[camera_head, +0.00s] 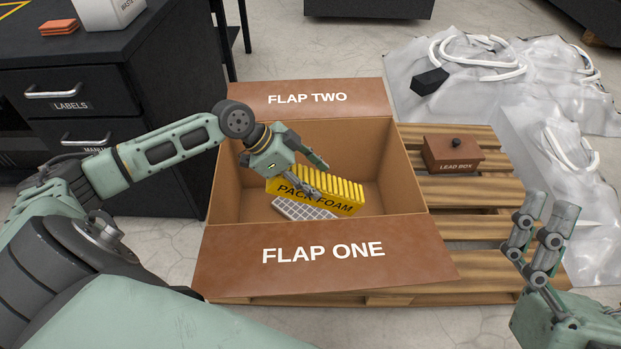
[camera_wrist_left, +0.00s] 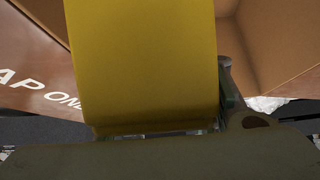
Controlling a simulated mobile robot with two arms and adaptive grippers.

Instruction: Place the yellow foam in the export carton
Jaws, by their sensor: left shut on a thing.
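The yellow foam (camera_head: 335,194), marked "PACK FOAM", is a ribbed block held tilted inside the open export carton (camera_head: 237,180). My left gripper (camera_head: 317,177) is shut on the foam, with its fingers on the block's upper left part. In the left wrist view the foam (camera_wrist_left: 140,60) fills the middle, with carton walls (camera_wrist_left: 275,40) to the right. A grey gridded piece (camera_head: 302,209) lies in the carton just below the foam; whether they touch is hard to tell. My right gripper (camera_head: 537,232) is at the right, outside the carton, empty with its fingers apart.
The carton's flap one (camera_head: 325,277) folds out toward me and flap two (camera_head: 300,111) away. The carton stands on a wooden pallet (camera_head: 462,222). A brown lead box (camera_head: 453,155) sits on the pallet's right part. A dark drawer cabinet (camera_head: 90,100) stands at left; wrapped white bags (camera_head: 540,90) lie at right.

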